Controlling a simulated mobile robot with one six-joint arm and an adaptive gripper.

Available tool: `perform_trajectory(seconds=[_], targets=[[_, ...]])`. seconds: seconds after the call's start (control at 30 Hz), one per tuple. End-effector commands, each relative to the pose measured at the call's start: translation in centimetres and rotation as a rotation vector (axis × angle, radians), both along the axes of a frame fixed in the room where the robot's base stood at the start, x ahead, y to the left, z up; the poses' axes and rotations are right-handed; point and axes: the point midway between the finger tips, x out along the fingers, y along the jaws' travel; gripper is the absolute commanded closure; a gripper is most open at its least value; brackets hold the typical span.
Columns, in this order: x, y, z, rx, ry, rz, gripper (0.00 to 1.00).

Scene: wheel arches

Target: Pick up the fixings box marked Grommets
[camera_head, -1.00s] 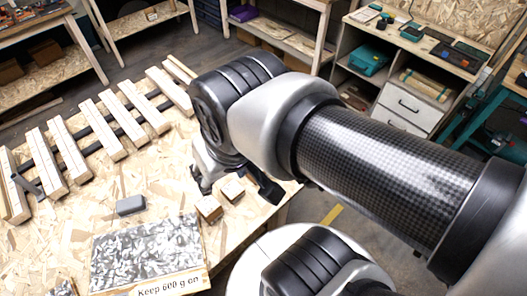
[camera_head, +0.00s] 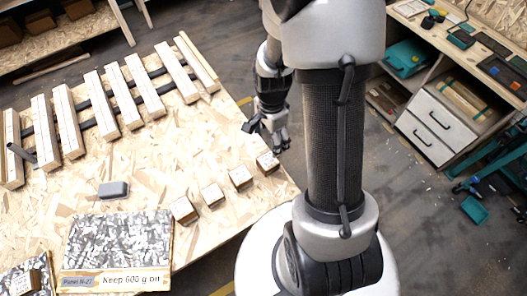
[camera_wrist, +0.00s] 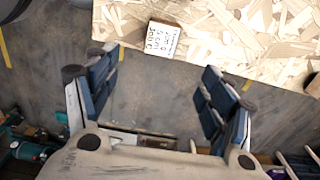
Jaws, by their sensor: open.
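A row of small wooden boxes stands along the near right edge of the chipboard table: one (camera_head: 184,210), a second (camera_head: 212,196), a third (camera_head: 240,177) and one at the corner (camera_head: 268,163). Their labels are too small to read in the head view, so I cannot tell which is marked Grommets. My gripper (camera_head: 267,137) is open and empty, just beyond the corner box. In the wrist view the open fingers (camera_wrist: 160,85) hang over the floor beside the table edge. A box (camera_wrist: 163,37) with an unclear handwritten label lies ahead of them, apart from both fingers.
The table (camera_head: 140,165) also carries wooden slats on dark rails (camera_head: 108,105), a grey block (camera_head: 113,189) and a speckled panel (camera_head: 118,245) with a written strip. A drawer cabinet (camera_head: 430,130) stands at the right.

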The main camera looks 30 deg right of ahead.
Motion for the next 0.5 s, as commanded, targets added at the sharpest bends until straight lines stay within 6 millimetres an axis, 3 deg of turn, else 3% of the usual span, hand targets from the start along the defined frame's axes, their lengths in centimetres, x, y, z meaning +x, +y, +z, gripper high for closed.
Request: perform_trajectory(seconds=[0.03, 0.3, 0.5], targets=[[-0.1, 0.1, -1.4, 0.002, 0.004, 0.001, 0.25], [-0.1, 0.1, -7.4, 0.002, 0.005, 0.004, 0.25], [0.0, 0.1, -10.1, 0.001, 0.002, 0.004, 0.25]])
